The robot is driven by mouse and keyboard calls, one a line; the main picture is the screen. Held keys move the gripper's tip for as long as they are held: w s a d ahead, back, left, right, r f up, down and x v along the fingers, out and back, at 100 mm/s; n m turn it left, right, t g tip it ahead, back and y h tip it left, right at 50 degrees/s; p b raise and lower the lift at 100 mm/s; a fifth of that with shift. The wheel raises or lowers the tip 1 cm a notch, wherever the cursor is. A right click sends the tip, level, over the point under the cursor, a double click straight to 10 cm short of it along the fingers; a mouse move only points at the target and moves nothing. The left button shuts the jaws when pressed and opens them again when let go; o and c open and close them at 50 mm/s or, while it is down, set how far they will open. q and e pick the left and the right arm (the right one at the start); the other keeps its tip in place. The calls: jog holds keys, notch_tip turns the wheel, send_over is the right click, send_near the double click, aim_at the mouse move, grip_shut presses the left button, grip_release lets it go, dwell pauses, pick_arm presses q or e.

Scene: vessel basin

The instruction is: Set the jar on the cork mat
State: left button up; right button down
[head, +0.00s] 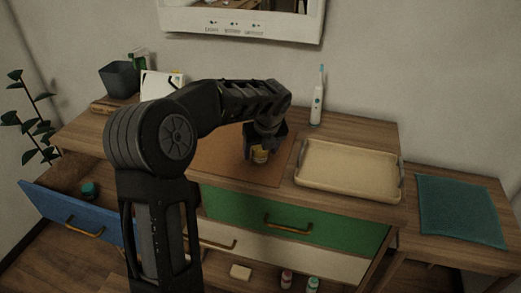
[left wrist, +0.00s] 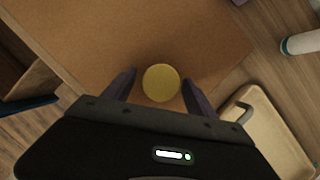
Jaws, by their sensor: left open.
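The jar (head: 260,156) has a yellow lid and stands on the brown cork mat (head: 215,158) on top of the cabinet. In the left wrist view the round yellow lid of the jar (left wrist: 161,83) lies between the two fingers, with the cork mat (left wrist: 150,35) around it. My left gripper (head: 262,150) is open and points down over the jar, its fingers on either side with a gap. It also shows in the left wrist view (left wrist: 160,90). Most of the jar's body is hidden by the gripper. My right gripper is not in view.
A cream tray (head: 347,170) lies right of the mat, and an electric toothbrush (head: 317,100) stands behind it. A dark cup (head: 119,79) stands at back left. The blue drawer (head: 72,216) is open. A teal cloth (head: 460,210) lies on the right side table.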

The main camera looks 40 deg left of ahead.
pick_arm(q)
jog(key=shift+r, duration=0.1)
jog(key=v, duration=1.2)
dwell(0.4)
